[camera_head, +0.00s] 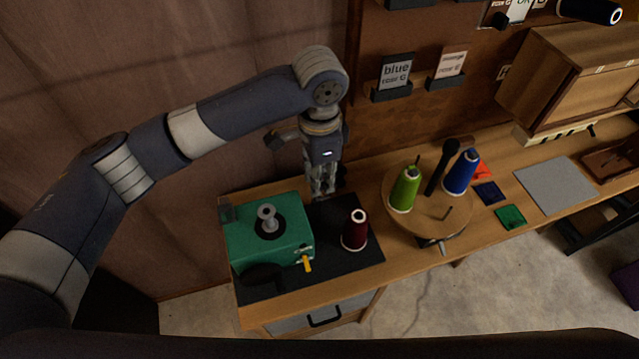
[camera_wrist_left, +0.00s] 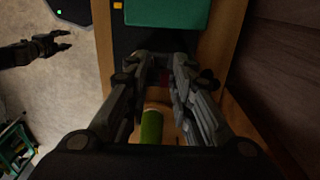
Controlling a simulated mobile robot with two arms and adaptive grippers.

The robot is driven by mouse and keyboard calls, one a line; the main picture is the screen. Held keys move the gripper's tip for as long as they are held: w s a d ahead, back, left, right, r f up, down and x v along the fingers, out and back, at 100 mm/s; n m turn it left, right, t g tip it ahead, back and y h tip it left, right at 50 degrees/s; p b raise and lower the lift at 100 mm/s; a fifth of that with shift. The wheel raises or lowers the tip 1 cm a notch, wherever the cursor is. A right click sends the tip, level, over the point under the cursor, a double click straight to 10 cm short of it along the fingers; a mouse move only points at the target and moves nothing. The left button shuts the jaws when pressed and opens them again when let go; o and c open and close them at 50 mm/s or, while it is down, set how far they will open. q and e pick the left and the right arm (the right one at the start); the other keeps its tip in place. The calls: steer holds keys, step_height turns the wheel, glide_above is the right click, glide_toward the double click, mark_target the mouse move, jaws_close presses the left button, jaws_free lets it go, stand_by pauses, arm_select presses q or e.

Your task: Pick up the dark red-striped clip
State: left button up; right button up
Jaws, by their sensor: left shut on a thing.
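My left gripper (camera_head: 322,190) points down over the back of the dark mat, behind the dark red thread cone (camera_head: 354,232). In the left wrist view the left gripper (camera_wrist_left: 165,68) has its fingertips close together on a small dark thing with a reddish patch, the clip (camera_wrist_left: 165,76). The fingers hide most of it, and its stripes are hard to make out. In the head view I cannot make the clip out. My right gripper (camera_wrist_left: 62,40) shows at the left of the wrist view, empty with its fingers apart, away from the bench.
A green winder box (camera_head: 250,242) with a yellow lever stands left on the dark mat (camera_head: 360,262). A round wooden stand (camera_head: 430,218) holds a lime green cone (camera_head: 405,188) and a blue cone (camera_head: 462,172). A grey mat (camera_head: 556,184) lies clear at right. Label holders (camera_head: 393,80) hang on the wall.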

arm_select(q)
steer(key=s+a+r+b, duration=0.1)
steer(key=s+a, duration=0.2)
steer(key=s, duration=0.4)
steer(key=s+a+r+b, duration=0.1)
steer(key=s+a+b, duration=0.1)
steer(key=s, duration=0.5)
steer(key=shift+s+a+r, duration=0.2)
steer(key=shift+s+a, duration=0.15)
steer(key=shift+a, duration=0.4)
steer(key=shift+w, duration=0.1)
steer(key=w+a+r+p, duration=0.2)
steer(key=w+a+p, duration=0.2)
steer(key=w+a, duration=0.7)
step_height(320, 180, down, 7)
steer(key=s+a+b, duration=0.1)
steer(key=s+b, duration=0.1)
steer(key=b, duration=0.3)
steer(key=shift+a+r+b, duration=0.15)
steer(key=shift+a+b, duration=0.2)
steer(key=shift+s, duration=0.1)
